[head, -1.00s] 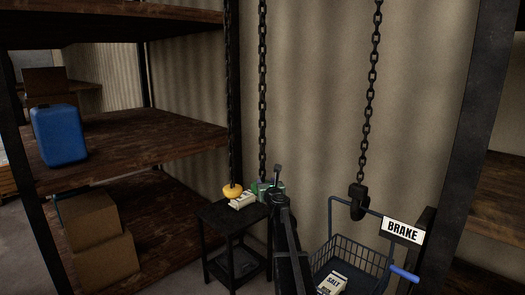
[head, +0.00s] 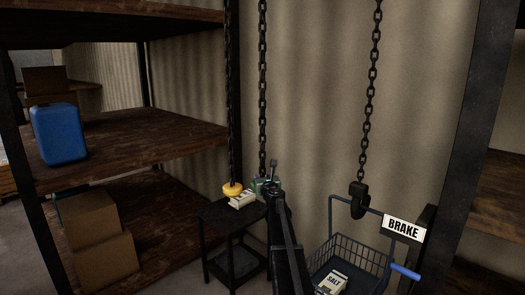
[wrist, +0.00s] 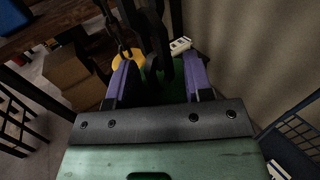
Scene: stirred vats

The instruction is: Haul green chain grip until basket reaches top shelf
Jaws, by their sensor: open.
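The green chain grip (head: 256,184) hangs at the low end of a black chain (head: 262,80), partly hidden behind my gripper (head: 268,186) in the head view. In the wrist view my gripper (wrist: 158,82) is open, with one purple-lined finger on each side of the green grip (wrist: 158,92). Black chain links hang in front of the grip there; I cannot tell whether the fingers touch it. The wire basket (head: 352,252) hangs low at the right under a black hook (head: 358,200), with a white SALT packet (head: 331,281) in it.
A yellow grip (head: 232,189) hangs on another chain just left of the green one. A small dark table (head: 217,212) stands beneath, a pale packet (head: 241,201) at its top. A BRAKE sign (head: 403,228) and blue lever (head: 405,271) are at right. Wooden shelves (head: 130,140) fill the left.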

